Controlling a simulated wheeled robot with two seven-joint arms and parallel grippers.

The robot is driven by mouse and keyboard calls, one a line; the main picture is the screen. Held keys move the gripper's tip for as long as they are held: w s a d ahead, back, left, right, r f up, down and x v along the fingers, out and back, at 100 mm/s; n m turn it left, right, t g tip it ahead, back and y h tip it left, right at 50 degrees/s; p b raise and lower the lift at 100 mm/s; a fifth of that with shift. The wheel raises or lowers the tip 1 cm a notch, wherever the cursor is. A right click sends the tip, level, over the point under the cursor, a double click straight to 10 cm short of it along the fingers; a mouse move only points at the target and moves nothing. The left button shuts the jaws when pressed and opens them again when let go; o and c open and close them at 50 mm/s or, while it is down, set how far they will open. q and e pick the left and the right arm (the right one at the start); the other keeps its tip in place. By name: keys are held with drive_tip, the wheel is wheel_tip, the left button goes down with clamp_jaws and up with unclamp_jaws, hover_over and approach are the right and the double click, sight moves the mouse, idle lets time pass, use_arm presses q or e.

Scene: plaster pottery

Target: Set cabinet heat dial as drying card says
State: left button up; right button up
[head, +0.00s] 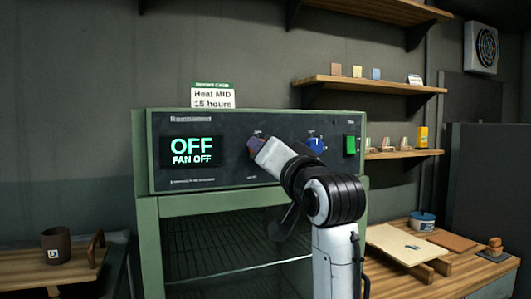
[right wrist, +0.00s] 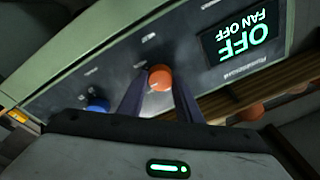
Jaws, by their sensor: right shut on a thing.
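The drying card (head: 213,100) stands on top of the green cabinet (head: 148,217) and reads "Heat MID, 15 hours". The cabinet's display (head: 192,151) reads "OFF" and "FAN OFF". My right gripper (head: 258,147) is at the left knob on the dark panel, mostly covering it in the head view. In the right wrist view, its two fingers are shut on the orange-red dial (right wrist: 160,78). The dial's setting marks are too small to read. A blue knob (head: 316,145) sits to the right. My left gripper is not in view.
A green switch (head: 350,145) is at the panel's right end. Shelves (head: 370,86) with small samples hang on the wall at right. A brown mug (head: 56,246) stands on the left table. Boards (head: 408,243) and a blue-lidded tub (head: 423,222) are on the right table.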

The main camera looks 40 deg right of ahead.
drive_tip(key=shift+m, duration=0.6)
drive_tip(key=o, duration=1)
drive_tip(key=shift+o, duration=0.2)
drive_tip(key=b+v, duration=0.1)
drive_tip(key=v, duration=0.9)
drive_tip(key=shift+b, duration=0.35)
drive_tip(key=shift+s+a, duration=0.1)
drive_tip(key=shift+s, duration=0.05)
